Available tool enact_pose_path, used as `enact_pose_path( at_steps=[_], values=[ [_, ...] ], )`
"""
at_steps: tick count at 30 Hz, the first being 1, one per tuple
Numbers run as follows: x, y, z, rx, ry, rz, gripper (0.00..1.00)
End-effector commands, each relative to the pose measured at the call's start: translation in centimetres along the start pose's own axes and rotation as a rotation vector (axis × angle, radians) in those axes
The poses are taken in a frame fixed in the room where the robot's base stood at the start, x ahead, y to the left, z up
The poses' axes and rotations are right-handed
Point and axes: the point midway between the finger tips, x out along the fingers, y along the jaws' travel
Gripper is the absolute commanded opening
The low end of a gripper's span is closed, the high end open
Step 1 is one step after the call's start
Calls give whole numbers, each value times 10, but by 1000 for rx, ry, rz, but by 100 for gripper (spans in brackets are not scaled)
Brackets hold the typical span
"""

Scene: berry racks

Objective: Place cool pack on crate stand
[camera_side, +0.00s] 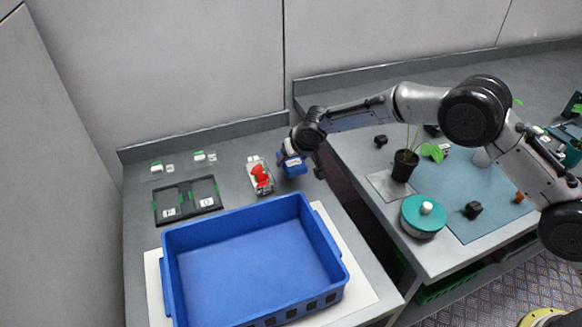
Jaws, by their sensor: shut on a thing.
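The cool pack (293,166) is a small blue block with a pale label. My gripper (299,160) is shut on it, at the back right of the left table. I cannot tell whether the pack touches the table. A large empty blue crate (250,262) sits on a white board (361,284) in front of it. The board may be the crate stand, but the frame does not settle this.
A clear punnet of red berries (260,176) lies just left of my gripper. A black two-bay rack (187,198) stands further left. The right table holds a potted plant (404,166) and a teal-lidded tub (424,216). A gap separates the tables.

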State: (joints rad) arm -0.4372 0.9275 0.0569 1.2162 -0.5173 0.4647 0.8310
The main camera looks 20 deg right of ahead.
Motion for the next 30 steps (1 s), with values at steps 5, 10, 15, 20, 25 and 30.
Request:
enact_pose_path(
  at_steps=[5, 10, 15, 20, 25, 30],
  values=[
    [8, -2, -2, 1, 2, 0, 11],
    [28, -2, 11, -1, -1, 1, 11],
    [35, -2, 14, 0, 2, 0, 11],
    [35, -2, 15, 0, 2, 0, 11],
    [38, -2, 17, 0, 1, 0, 75],
    [38, -2, 17, 0, 0, 0, 100]
  ],
)
